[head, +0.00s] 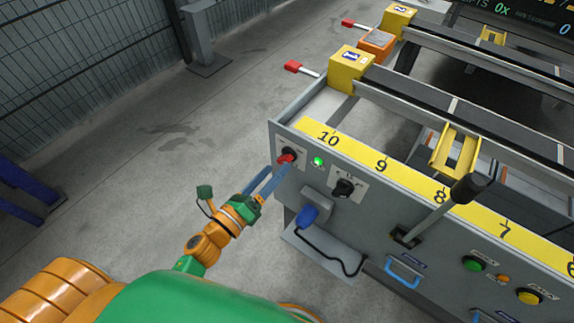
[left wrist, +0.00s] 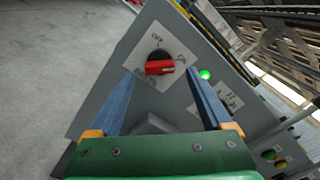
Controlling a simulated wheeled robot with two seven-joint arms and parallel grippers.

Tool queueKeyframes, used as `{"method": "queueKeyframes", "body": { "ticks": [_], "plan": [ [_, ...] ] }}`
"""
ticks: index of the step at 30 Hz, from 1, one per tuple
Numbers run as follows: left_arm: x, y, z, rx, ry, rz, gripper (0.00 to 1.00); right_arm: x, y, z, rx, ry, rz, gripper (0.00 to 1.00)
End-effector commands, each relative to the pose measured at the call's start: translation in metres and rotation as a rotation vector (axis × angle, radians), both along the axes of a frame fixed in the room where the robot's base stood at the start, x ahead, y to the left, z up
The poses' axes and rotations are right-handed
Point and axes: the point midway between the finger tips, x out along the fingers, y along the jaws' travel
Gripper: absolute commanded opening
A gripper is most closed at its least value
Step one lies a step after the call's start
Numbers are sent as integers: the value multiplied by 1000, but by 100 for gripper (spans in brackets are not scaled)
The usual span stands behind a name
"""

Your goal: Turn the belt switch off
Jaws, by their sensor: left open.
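The belt switch (head: 286,158) is a red rotary handle on a black base, set on a white label plate at the left end of the grey panel. In the left wrist view the belt switch (left wrist: 160,67) lies across, its white-marked end towards the ON label at right; the OFF label is above it. My left gripper (head: 271,177) is open just in front of the switch. In the left wrist view its two blue fingers stand apart on either side of the handle; contact cannot be told. My right gripper is not in view.
A green lamp (head: 318,161) is lit beside the switch. A black knob (head: 343,188), a blue-handled device (head: 306,214) with a black cable, and a black-knobbed lever (head: 467,189) are further right. Open concrete floor (head: 130,190) lies left.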

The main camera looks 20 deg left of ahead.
Motion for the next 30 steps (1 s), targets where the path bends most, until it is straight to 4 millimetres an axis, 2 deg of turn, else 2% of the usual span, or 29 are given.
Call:
{"method": "queueKeyframes", "body": {
  "ticks": [3,6,13,14,21,23,30],
  "plan": [
    [20,-7,2,-3,-1,1,82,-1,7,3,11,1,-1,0],
    [29,-11,1,-4,1,0,82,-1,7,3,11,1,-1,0],
    [31,-11,0,-5,4,2,82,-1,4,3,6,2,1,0],
    [31,-11,0,-5,4,2,80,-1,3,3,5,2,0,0],
    [31,-11,0,-6,4,2,15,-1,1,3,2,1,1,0],
    [31,-11,0,-6,4,2,0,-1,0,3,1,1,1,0],
    [31,-11,0,-27,12,2,0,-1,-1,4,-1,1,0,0]
  ]
}}
